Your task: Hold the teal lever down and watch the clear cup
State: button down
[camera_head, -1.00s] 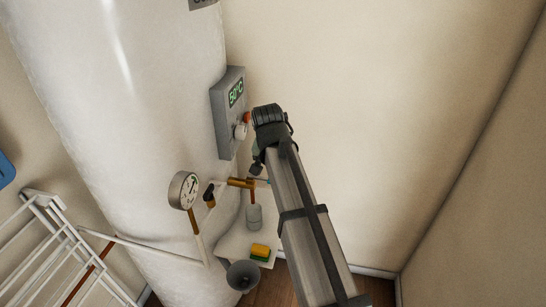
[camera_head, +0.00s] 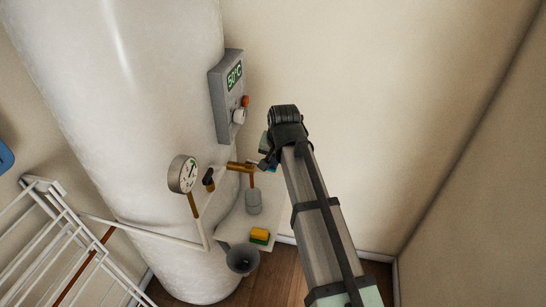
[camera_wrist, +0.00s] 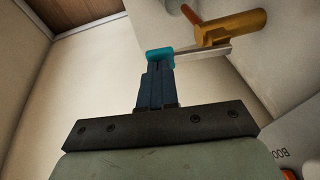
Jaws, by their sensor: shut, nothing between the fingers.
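The teal lever is a thin metal bar with a teal tip (camera_wrist: 160,55), joined to a brass valve (camera_wrist: 230,28); the valve (camera_head: 240,167) also shows in the head view. My gripper (camera_wrist: 158,68) is shut, its dark fingertips right at the teal tip in the wrist view. They look to be touching it, but I cannot tell how hard. In the head view my gripper (camera_head: 265,163) is beside the lever end and partly hides it. The clear cup (camera_head: 254,203) looks greyish and stands upright below the valve's copper spout. I cannot make out any liquid in it.
A white tank (camera_head: 130,130) fills the left, with a control box (camera_head: 227,100) reading 50°C and a round gauge (camera_head: 183,174). A white rack (camera_head: 60,225) stands at left.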

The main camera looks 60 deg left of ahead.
jog(key=shift+d+f+g+y, duration=0.1)
jog(key=shift+f+g+y, duration=0.2)
jog(key=shift+f, duration=0.25)
jog(key=shift+r, duration=0.2)
dwell(3.7)
jog(key=shift+r, duration=0.7)
jog(key=shift+w+r, duration=0.1)
jog(key=shift+r, duration=0.5)
jog(key=s+a+v, duration=0.1)
jog(key=v, duration=1.1)
jog(key=shift+a+r, duration=0.3)
jog(key=shift+r, duration=0.3)
